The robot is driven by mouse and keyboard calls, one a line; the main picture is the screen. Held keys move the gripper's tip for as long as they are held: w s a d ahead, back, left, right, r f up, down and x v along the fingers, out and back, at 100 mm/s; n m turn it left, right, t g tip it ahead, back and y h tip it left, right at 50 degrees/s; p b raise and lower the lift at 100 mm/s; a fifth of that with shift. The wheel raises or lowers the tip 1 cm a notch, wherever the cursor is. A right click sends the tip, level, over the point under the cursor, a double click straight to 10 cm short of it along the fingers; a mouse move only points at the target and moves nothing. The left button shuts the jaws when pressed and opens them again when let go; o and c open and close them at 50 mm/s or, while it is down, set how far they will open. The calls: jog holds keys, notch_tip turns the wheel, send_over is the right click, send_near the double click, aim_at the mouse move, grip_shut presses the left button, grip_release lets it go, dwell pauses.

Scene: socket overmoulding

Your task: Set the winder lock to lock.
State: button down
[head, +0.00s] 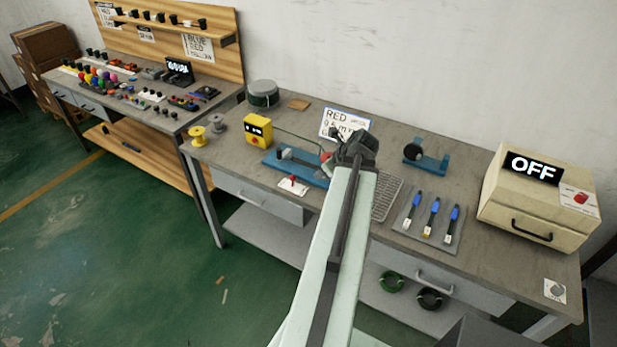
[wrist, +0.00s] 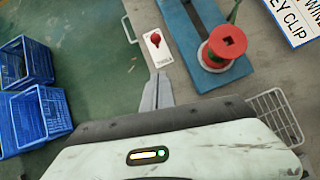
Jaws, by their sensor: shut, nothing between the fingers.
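The winder lock is a small white plate with a red lever (head: 293,184) at the front edge of the bench, left of my arm. In the wrist view the winder lock (wrist: 155,39) lies just beyond my fingertips; its printed text is too small to read. The winder's blue base (head: 283,165) stands behind the lock. In the wrist view a red spool (wrist: 227,43) sits on this blue base (wrist: 190,35). My gripper (wrist: 161,76) is shut and empty, its tips close to the plate's near edge; contact cannot be told. In the head view my wrist hides part of the winder.
A yellow box (head: 257,131) and a wire rack (head: 386,196) flank the winder. A grey tray (head: 428,222) holds blue-handled tools. A cream machine (head: 535,200) reading OFF stands at the right. Blue crates (wrist: 38,115) show at the left in the wrist view.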

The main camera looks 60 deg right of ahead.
aim_at(293, 181)
jog(key=b+x, duration=0.7)
jog(key=x, duration=0.2)
jog(key=shift+f, duration=0.45)
jog(key=w, duration=0.3)
jog(key=shift+w+d, duration=0.25)
jog(key=shift+d, duration=0.1)
jog(key=shift+w, duration=0.35)
